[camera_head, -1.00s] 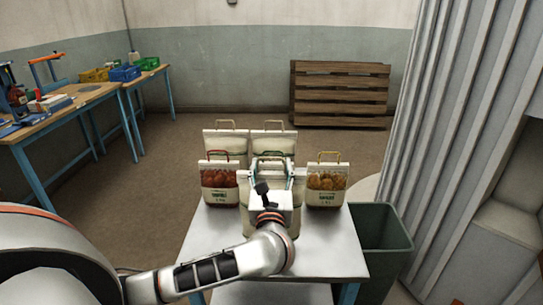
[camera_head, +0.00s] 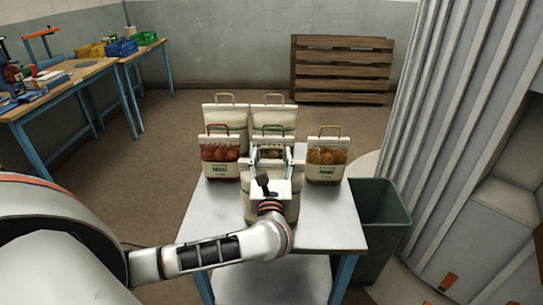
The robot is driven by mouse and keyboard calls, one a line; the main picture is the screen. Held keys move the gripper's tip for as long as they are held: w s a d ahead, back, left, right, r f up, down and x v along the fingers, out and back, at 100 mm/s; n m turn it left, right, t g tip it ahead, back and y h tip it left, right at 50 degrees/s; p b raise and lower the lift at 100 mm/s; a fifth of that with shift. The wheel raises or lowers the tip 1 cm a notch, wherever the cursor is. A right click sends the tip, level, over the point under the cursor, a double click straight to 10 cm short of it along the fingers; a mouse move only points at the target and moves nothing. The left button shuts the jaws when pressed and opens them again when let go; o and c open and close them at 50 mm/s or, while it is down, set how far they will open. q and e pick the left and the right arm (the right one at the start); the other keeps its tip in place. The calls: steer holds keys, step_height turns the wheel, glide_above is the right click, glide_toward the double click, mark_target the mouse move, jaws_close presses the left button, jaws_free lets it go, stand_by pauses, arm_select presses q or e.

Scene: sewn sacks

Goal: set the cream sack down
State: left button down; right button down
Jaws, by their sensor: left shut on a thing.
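My left gripper (camera_head: 270,160) reaches in over the metal table (camera_head: 225,245) and is shut at the top of a cream sack (camera_head: 292,208). The gripper and wrist hide most of this sack; only its pale sides show. It hangs roughly upright near the middle front of the table. I cannot tell whether its base touches the tabletop. My right gripper is not in view.
Close behind stand a red-windowed sack (camera_head: 220,152), a green-handled sack (camera_head: 272,130) mostly hidden, and an orange-windowed sack (camera_head: 326,156). Two tan-handled sacks (camera_head: 226,113) are behind them. The front tabletop is clear.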

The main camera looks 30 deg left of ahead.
arm_select(q)
steer(key=shift+r, duration=0.3)
steer(key=c, duration=0.8)
jaws_free()
steer(key=shift+f, duration=0.35)
steer(key=shift+c, duration=0.2)
steer(key=shift+s, duration=0.1)
